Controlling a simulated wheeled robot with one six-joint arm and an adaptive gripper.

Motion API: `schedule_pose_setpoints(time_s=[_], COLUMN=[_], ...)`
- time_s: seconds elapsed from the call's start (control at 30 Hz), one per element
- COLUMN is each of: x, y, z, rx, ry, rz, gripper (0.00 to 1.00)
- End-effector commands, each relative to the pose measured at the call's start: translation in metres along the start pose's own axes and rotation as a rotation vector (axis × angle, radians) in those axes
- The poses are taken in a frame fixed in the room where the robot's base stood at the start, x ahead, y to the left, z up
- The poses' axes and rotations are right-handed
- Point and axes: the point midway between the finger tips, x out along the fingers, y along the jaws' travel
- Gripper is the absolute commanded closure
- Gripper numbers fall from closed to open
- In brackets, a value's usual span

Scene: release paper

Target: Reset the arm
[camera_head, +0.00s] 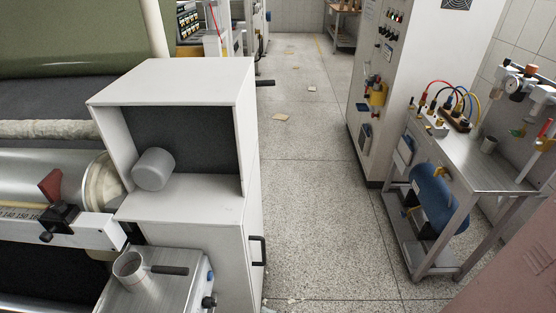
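My arm and my gripper do not show in the camera_head view, so I cannot see how the arm is posed or what the gripper holds. A white cabinet (239,79) with an open, dark-lined compartment stands at the left centre. A grey cylinder (154,169) lies at the left side of that compartment.
A large roller machine (45,180) fills the left. A metal workbench (489,164) with hoses, gauges and a blue tank (432,190) stands right, near a white control cabinet (410,60). The floor aisle (310,200) between them is mostly clear, with small scraps (281,117).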

Motion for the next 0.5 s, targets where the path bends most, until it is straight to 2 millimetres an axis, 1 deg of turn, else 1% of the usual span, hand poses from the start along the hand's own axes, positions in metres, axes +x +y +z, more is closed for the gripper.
schedule_pose_setpoints(time_s=[0.03, 0.13, 0.27, 0.5], x=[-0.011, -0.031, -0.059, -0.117], y=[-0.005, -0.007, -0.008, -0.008], z=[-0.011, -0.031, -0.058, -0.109], rx=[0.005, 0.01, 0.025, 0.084], ry=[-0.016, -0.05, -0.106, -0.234], rz=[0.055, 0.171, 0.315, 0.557], gripper=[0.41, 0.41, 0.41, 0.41])
